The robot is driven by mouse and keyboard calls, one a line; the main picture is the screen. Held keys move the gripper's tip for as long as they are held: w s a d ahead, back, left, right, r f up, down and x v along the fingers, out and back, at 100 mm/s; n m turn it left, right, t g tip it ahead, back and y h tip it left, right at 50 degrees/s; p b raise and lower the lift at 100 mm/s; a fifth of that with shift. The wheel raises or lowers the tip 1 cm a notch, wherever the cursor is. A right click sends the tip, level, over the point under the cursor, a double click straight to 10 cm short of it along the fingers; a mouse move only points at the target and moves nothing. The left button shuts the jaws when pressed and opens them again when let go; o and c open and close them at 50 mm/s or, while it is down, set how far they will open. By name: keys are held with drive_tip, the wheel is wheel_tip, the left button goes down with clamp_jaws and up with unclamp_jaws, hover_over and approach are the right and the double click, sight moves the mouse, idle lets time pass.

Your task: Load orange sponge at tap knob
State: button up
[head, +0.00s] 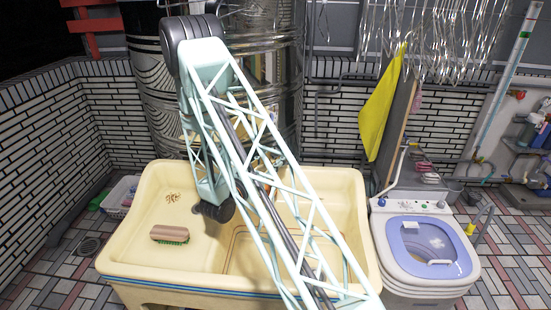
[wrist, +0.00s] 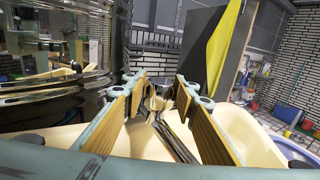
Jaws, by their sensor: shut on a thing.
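In the wrist view, my gripper (wrist: 160,96) reaches away from the camera over the cream basin, its two tan-faced fingers on either side of a small pale yellow-brown thing (wrist: 157,103). It is shut on this thing, which is too small and partly covered to name surely. In the head view, my arm hides the gripper and the middle of the basin (head: 115,255). I cannot clearly make out an orange sponge or a tap knob in either view.
A brown-topped brush with green bristles (head: 170,234) lies in the basin's left part. A washer with a blue lid ring (head: 400,246) stands right of the basin. A yellow cloth (head: 379,108) and wire hangers (head: 440,40) hang above. A shiny metal tank (head: 150,95) stands behind.

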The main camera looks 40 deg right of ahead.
drive_tip(key=o, duration=0.8)
drive_tip(key=shift+o, duration=0.2)
drive_tip(key=shift+a, duration=0.15)
drive_tip(key=v, duration=1.1)
drive_tip(key=shift+a, duration=0.3)
drive_tip(key=shift+s, duration=0.15)
drive_tip(key=shift+r, duration=0.1)
